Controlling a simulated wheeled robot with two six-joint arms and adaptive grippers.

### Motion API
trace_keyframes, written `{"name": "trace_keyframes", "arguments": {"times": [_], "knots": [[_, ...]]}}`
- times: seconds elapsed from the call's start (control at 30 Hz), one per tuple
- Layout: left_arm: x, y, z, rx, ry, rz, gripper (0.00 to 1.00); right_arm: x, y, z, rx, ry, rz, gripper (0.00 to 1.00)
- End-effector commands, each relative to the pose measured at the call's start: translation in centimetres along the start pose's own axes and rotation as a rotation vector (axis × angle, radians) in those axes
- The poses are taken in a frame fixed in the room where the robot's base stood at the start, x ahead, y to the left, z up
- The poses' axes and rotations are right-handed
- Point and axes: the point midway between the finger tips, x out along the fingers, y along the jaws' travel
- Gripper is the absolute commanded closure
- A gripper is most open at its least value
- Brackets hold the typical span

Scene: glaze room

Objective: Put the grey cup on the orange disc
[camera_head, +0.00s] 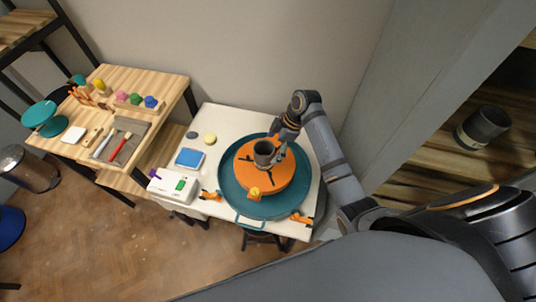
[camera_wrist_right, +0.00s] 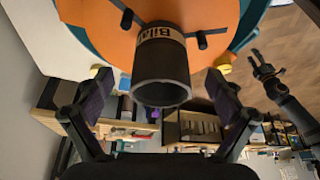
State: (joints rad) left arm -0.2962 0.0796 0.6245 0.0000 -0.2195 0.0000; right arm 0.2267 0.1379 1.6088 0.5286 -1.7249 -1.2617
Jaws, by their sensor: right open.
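The grey cup (camera_head: 265,150) stands on the orange disc (camera_head: 251,178), near its middle. In the right wrist view the dark cup (camera_wrist_right: 161,72) has a tan band with lettering and rests on the disc (camera_wrist_right: 95,20). My right gripper (camera_head: 279,143) is beside the cup in the head view. In the right wrist view its open fingers (camera_wrist_right: 160,98) are spread on both sides of the cup, apart from it. My left gripper (camera_wrist_right: 264,66) shows small at the right of the wrist view, its fingers apart and empty; it is not in the head view.
The disc lies in a teal round tray (camera_head: 229,193) on a white table (camera_head: 223,122). Orange clamps (camera_head: 300,218), a blue block (camera_head: 189,157) and a white box (camera_head: 172,186) are near. A wooden bench (camera_head: 160,85) stands left. Another dark cup (camera_head: 482,127) is on the right shelf.

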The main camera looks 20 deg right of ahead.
Motion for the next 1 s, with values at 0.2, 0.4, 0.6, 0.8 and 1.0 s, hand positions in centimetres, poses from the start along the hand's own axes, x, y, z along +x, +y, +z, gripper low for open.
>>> {"name": "trace_keyframes", "arguments": {"times": [0.2,0.4,0.6,0.8,1.0], "knots": [[0.7,0.0,0.5,0.000,-0.006,0.000,0.60,-4.5,0.1,0.1,0.000,-0.002,0.003,0.07],[0.8,0.1,0.7,0.000,-0.009,0.000,0.60,-6.2,0.0,0.0,0.001,-0.001,0.000,0.07],[0.8,0.1,0.7,0.000,-0.010,0.000,0.60,-6.3,0.0,0.0,0.001,0.000,-0.001,0.07],[0.8,0.0,0.7,0.000,-0.010,0.000,0.60,-6.3,0.0,0.0,0.001,0.000,-0.001,0.07],[0.8,0.0,0.5,0.000,-0.007,0.000,0.60,-6.3,0.0,0.0,0.001,0.000,-0.001,0.07]]}}
